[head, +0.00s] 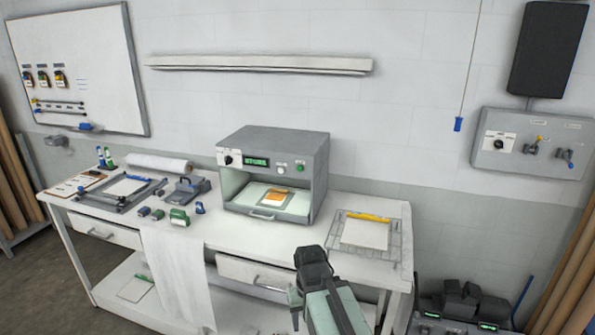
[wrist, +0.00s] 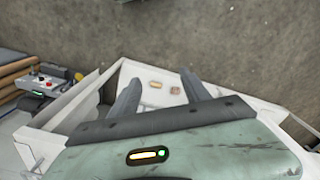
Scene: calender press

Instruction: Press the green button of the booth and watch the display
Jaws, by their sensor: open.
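The grey booth (head: 318,160) stands on the white table, its open front showing a drawer-like tray with an orange-patterned sheet (head: 274,196) inside. Its front panel has a black knob (head: 228,159), a lit display (head: 256,162) with small green letters that are hard to read, a white button (head: 281,169) and the green button (head: 299,167) at the right end. My gripper (wrist: 161,76) is open in the wrist view, with two dark fingers apart and nothing between them. My arm stands in front of the booth in the head view; its jaws are not clear there, and nothing touches the green button.
The white table (head: 225,236) holds a cutting board (head: 120,192), small stamps and a roll on the left. A wire rack (head: 365,235) with a sheet and yellow bar lies right of the booth. A grey switch panel (head: 530,143) and a hanging blue pull (head: 458,124) are at right.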

